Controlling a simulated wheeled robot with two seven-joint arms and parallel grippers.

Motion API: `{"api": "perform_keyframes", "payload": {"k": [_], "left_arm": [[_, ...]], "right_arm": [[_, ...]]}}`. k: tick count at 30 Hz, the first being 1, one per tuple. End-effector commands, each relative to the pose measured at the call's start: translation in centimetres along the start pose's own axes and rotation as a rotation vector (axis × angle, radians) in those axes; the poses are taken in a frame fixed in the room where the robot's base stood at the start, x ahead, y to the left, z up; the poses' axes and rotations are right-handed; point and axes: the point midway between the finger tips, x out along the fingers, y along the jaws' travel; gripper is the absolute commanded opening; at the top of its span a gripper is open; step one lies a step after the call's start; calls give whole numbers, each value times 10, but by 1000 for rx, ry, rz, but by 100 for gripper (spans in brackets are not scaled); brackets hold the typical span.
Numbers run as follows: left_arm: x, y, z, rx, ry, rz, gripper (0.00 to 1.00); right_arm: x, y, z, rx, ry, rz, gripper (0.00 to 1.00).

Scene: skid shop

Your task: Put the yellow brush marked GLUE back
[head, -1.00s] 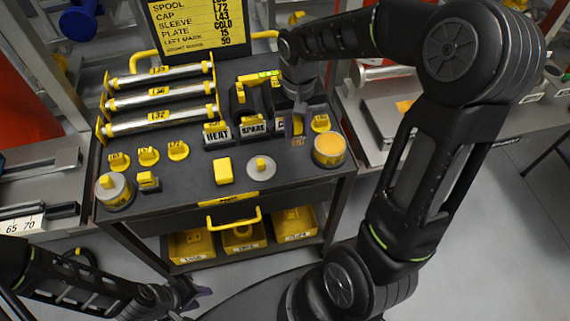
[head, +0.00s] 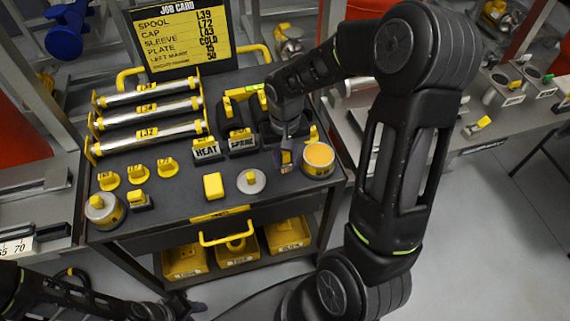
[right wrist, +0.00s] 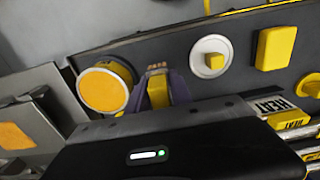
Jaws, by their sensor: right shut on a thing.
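My right gripper (head: 287,158) is shut on a small yellow piece (right wrist: 155,93), which appears to be the brush; no GLUE marking is readable on it. The purple fingers cover its sides, and the wrist body hides part of the view. It is over the cart top, just beside a round pot with an orange-yellow top (head: 319,155); this pot also shows in the right wrist view (right wrist: 103,90). I cannot tell whether the held piece touches the cart top. My left gripper (head: 186,305) is low in front of the cart, apart from everything on it; its opening is unclear.
The dark cart top (head: 190,187) carries HEAT (head: 207,151) and SPARE (head: 242,143) blocks, a yellow block (head: 213,186), a pale disc with a yellow knob (head: 251,181), several yellow caps and a rack of rollers (head: 150,110). Yellow bins (head: 185,263) sit below.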

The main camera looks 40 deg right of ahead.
Motion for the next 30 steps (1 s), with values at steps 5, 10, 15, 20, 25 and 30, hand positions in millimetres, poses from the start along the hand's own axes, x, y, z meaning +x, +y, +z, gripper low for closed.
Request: {"api": "perform_keyframes", "payload": {"k": [5,10,15,20,25,30], "left_arm": [[-4,1,0,-1,-1,-1,36],[-4,1,1,-1,-1,-1,36],[-4,1,1,-1,-1,-1,36],[0,0,0,0,0,0,36],[-2,0,0,0,0,0,36],[-2,0,0,0,0,0,36]], "right_arm": [[24,1,2,0,-6,1,0],[34,0,1,1,-2,0,0],[34,0,1,1,-1,0,0],[38,0,1,0,-2,0,27],[37,0,1,0,-2,0,41],[37,0,1,0,-2,0,48]]}}
